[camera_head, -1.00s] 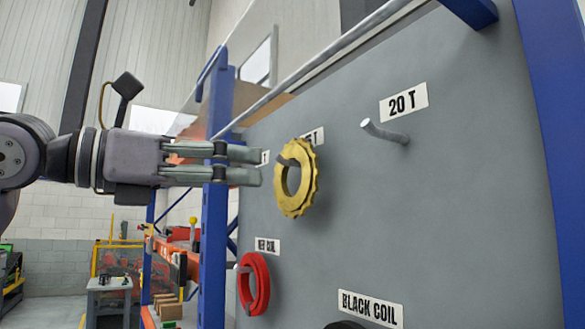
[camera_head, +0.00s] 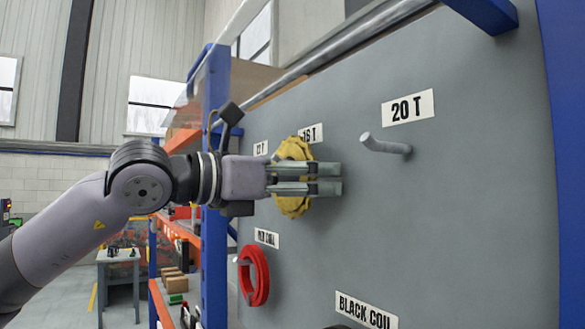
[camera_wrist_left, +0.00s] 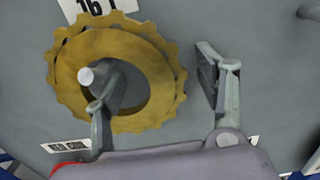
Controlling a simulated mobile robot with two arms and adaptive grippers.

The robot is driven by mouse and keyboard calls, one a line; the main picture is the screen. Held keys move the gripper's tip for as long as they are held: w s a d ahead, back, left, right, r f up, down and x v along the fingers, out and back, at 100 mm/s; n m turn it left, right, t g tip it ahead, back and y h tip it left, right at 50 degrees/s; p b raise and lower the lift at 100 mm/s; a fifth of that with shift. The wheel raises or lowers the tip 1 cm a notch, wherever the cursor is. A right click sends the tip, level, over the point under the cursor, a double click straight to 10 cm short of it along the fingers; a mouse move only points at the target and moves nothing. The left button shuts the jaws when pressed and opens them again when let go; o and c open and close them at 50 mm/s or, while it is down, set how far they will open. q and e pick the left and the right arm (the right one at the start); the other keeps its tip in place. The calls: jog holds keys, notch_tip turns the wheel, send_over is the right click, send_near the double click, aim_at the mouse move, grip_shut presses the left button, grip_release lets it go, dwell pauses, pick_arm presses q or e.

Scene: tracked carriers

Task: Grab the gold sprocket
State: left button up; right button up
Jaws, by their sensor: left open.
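The gold sprocket (camera_head: 294,150) hangs on a peg on the grey panel under the "16 T" label. My left gripper (camera_head: 336,178) is in front of it in the head view and hides its middle. In the left wrist view the toothed ring of the sprocket (camera_wrist_left: 110,45) shows whole around the peg end (camera_wrist_left: 86,76). There my left gripper (camera_wrist_left: 160,63) is open. One finger overlaps the ring's hole and the other is outside its right rim, so the right rim lies between them in the picture. Contact cannot be told. My right gripper is not in view.
The grey panel (camera_head: 460,220) also has a bare peg (camera_head: 385,145) under the "20 T" label and a red coil (camera_head: 254,276) lower left. A blue post (camera_head: 214,200) stands at the panel's left edge. Boxes (camera_head: 172,282) are on the floor-side shelving behind.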

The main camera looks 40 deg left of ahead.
pick_arm(q)
jog(key=shift+s, duration=0.1)
jog(key=shift+c, duration=0.7)
jog(key=shift+d+f, duration=0.1)
grip_shut()
